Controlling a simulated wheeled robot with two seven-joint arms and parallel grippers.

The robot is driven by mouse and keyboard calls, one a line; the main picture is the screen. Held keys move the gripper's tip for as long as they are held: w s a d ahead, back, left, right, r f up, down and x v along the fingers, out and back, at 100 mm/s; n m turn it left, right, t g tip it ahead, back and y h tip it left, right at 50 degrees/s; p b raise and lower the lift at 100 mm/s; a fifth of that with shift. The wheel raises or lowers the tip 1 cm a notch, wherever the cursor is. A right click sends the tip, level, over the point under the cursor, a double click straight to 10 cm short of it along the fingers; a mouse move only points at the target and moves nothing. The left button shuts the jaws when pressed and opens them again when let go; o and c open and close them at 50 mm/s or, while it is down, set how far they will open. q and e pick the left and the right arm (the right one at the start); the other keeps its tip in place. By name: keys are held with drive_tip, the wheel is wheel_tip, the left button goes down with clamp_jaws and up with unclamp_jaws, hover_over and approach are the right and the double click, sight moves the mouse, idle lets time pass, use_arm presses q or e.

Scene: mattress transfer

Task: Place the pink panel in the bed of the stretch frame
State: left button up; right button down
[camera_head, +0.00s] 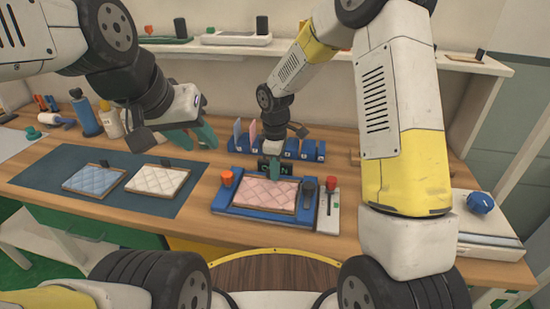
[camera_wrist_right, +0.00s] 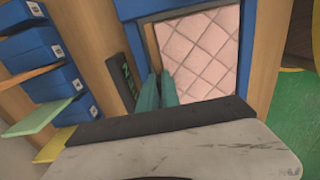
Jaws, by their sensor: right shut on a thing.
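The pink quilted panel (camera_head: 268,194) lies flat within the blue stretch frame (camera_head: 250,212) on the table. It also shows in the right wrist view (camera_wrist_right: 200,50), with its wooden edge beside my fingers. My right gripper (camera_head: 275,177) reaches down to the panel's back edge, its teal fingers close together and shut on it. The fingertips (camera_wrist_right: 157,88) partly hide the grip point, and I cannot tell how fully the panel rests on the bed. My left gripper (camera_head: 195,140) is open and empty above the table, left of the frame.
A blue panel (camera_head: 93,181) and a cream panel (camera_head: 158,181) lie on a dark mat (camera_head: 50,192). Blue slotted holders (camera_head: 308,149) stand behind the frame. Bottles (camera_head: 85,115) stand at back left.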

drive_tip(key=shift+f, duration=0.15)
drive_tip(key=c, duration=1.6)
unclamp_jaws()
drive_tip(key=shift+o, duration=0.2)
wheel_tip(320, 180, up, 12)
drive_tip(key=s+d+r+m+t+y, duration=0.1)
drive_tip(key=s+d+r+m+t, duration=0.2)
drive_tip(key=s+d+r+m, duration=0.65)
drive_tip(key=s+d+r+m+t, duration=0.1)
drive_tip(key=s+d+r+m, duration=0.1)
drive_tip(key=s, duration=0.4)
drive_tip(key=s+d+r+m+t+y, duration=0.1)
drive_tip(key=s+d+m+t, duration=0.1)
drive_tip(key=s, duration=0.3)
drive_tip(key=shift+s+d+r+m, duration=0.35)
drive_tip(key=shift+m, duration=0.5)
